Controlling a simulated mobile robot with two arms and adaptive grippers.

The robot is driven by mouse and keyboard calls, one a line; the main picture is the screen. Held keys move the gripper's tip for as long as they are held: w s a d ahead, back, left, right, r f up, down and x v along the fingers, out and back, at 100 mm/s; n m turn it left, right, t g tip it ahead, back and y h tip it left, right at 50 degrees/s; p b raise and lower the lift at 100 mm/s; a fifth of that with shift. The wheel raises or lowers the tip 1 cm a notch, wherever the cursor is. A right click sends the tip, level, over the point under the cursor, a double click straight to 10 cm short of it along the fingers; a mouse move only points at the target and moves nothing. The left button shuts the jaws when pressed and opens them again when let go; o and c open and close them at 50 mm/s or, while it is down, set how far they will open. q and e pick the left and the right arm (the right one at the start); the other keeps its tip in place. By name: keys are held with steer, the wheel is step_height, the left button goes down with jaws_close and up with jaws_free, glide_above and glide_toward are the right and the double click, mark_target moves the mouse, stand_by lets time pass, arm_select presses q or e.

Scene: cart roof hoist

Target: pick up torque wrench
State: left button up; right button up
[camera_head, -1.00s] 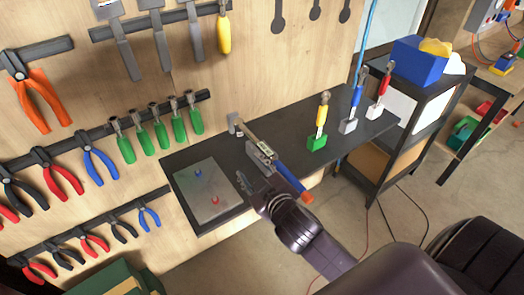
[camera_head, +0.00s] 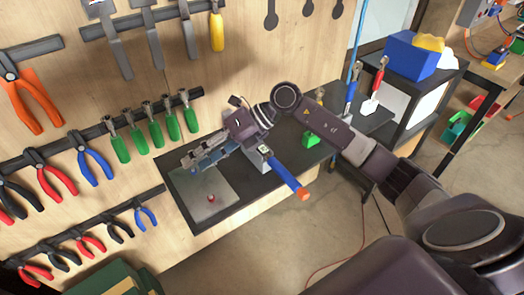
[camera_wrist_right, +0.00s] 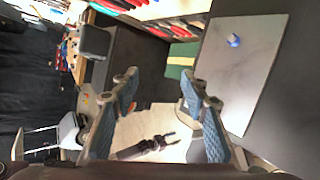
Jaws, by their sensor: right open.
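The torque wrench (camera_head: 283,173) shows its blue handle with an orange end, slanting down to the right past the shelf's front edge. It rests at a small grey stand (camera_head: 256,160); my right gripper and wrist hide its head end. My right gripper (camera_head: 190,160) is open, above and left of the wrench, over a grey metal plate (camera_head: 213,198). In the right wrist view its two blue-padded fingers (camera_wrist_right: 162,105) are apart with nothing between them. A dark forked shape (camera_wrist_right: 150,145) beyond them may be my left gripper; it is too small to tell its state.
Pliers (camera_head: 92,160) and green-handled tools (camera_head: 155,127) hang on the wall close to the left. A cart with a blue bin (camera_head: 412,55) stands right.

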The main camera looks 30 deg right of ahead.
steer(key=d+f+g+h, duration=0.2)
steer(key=d+f+h, duration=0.15)
steer(key=d, duration=0.75)
steer(key=m+g+h, duration=0.1)
steer(key=h, duration=0.4)
glide_above(275, 159)
steer(key=d, duration=0.1)
steer(key=shift+s+d+r+y, duration=0.15)
steer(key=shift+s+y, duration=0.1)
steer(key=shift+s, duration=0.15)
steer(key=p+x, duration=0.1)
steer(key=x, duration=0.1)
steer(key=p+x, duration=0.1)
steer(key=x, duration=0.1)
steer(key=p+x, duration=0.1)
steer(key=x, duration=0.1)
steer(key=shift+w+f, duration=0.2)
steer(key=shift+w, duration=0.15)
steer(key=shift+f, duration=0.4)
steer(key=shift+c, duration=0.2)
jaws_close()
